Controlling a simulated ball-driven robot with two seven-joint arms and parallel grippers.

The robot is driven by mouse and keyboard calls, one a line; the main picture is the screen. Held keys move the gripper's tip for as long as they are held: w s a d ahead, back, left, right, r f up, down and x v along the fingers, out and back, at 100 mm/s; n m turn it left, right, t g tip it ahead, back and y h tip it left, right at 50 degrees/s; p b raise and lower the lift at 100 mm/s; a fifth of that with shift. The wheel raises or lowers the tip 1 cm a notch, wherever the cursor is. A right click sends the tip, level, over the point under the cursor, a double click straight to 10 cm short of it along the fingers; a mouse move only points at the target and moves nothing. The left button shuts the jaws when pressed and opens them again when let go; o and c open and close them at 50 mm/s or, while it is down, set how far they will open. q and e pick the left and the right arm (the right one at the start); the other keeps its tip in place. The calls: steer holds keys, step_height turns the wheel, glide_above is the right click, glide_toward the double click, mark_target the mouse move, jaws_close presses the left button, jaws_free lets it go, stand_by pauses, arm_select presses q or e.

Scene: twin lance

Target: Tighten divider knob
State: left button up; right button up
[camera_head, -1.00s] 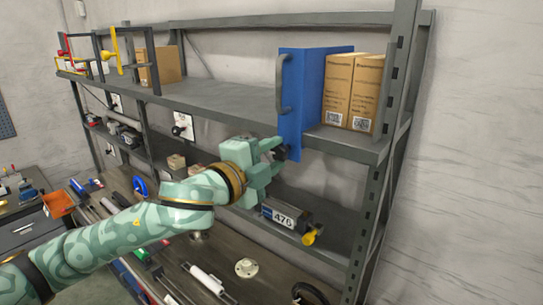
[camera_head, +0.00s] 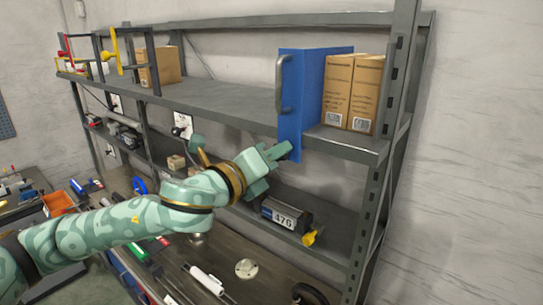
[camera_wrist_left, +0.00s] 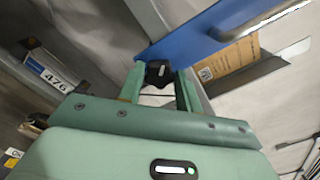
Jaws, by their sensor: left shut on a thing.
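The blue divider (camera_head: 314,90), a tall panel with a grey handle, stands upright on the upper shelf. Its lower edge reaches below the shelf front. My left gripper (camera_head: 282,153) is at that lower end. In the left wrist view the black knob (camera_wrist_left: 158,73) sits below the blue divider (camera_wrist_left: 205,32). It is between the two green fingers of my left gripper (camera_wrist_left: 161,84), which is shut on it. In the head view the fingers hide most of the knob. My right gripper is not in view.
Cardboard boxes (camera_head: 352,90) stand right of the divider on the upper shelf (camera_head: 230,98). A grey unit marked 476 (camera_head: 285,215) with a yellow knob sits on the lower shelf under my gripper. A shelf upright (camera_head: 372,210) stands to the right.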

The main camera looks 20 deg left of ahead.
arm_select(q)
steer(key=shift+m, duration=4.1)
steer(key=o, duration=1)
steer(key=shift+w, duration=0.1)
